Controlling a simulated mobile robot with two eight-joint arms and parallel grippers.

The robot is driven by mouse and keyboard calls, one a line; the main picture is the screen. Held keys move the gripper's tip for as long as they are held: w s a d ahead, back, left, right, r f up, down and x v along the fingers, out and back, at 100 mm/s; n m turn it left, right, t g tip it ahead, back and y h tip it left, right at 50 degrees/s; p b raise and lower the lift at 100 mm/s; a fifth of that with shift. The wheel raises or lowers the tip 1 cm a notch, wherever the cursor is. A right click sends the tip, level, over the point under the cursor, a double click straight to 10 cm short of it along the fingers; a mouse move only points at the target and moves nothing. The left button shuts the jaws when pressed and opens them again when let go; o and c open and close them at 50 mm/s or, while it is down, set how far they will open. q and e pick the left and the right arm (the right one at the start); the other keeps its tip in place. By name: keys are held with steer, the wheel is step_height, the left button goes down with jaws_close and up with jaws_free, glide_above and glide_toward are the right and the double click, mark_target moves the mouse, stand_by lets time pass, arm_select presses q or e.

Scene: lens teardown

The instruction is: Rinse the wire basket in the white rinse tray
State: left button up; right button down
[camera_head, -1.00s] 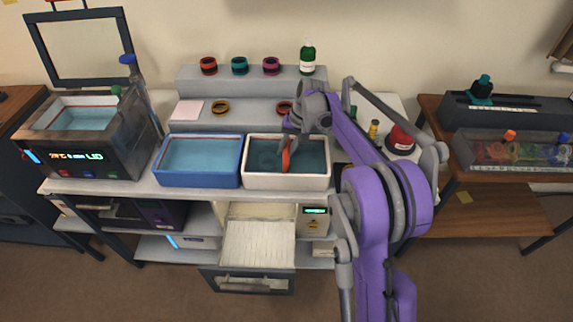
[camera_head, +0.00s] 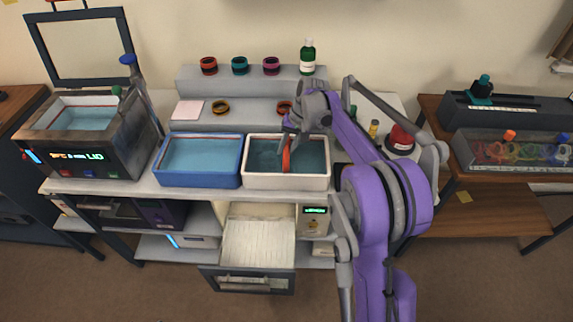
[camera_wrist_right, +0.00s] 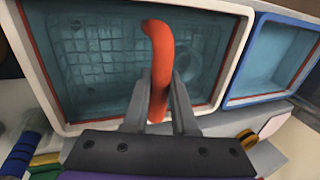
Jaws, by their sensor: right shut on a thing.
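The white rinse tray (camera_head: 287,183) stands on the bench and holds bluish water. In the right wrist view its white rim has an orange-red inner edge (camera_wrist_right: 40,62). The wire basket (camera_wrist_right: 103,52) is down in this tray, its grid showing through the water. Its orange-red handle (camera_wrist_right: 160,52) rises out of the water and also shows in the head view (camera_head: 287,155). My right gripper (camera_wrist_right: 160,95) is shut on the handle, above the tray. In the head view the right gripper (camera_head: 291,135) and wrist hide part of the tray's back right. My left gripper is not in view.
A blue tray (camera_head: 198,181) of water stands close on the left. Farther left is an ultrasonic bath (camera_head: 90,160) with its lid raised. Behind are grey steps (camera_head: 240,112) with rings and a green bottle (camera_head: 307,58). A drawer (camera_head: 258,245) is open below.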

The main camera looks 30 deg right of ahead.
steer(key=shift+f, duration=0.2)
steer(key=shift+r, duration=0.1)
steer(key=shift+r+p, duration=1.65)
steer(key=shift+r, duration=1.25)
steer(key=shift+r+p, duration=1.25)
steer(key=shift+r, duration=1.35)
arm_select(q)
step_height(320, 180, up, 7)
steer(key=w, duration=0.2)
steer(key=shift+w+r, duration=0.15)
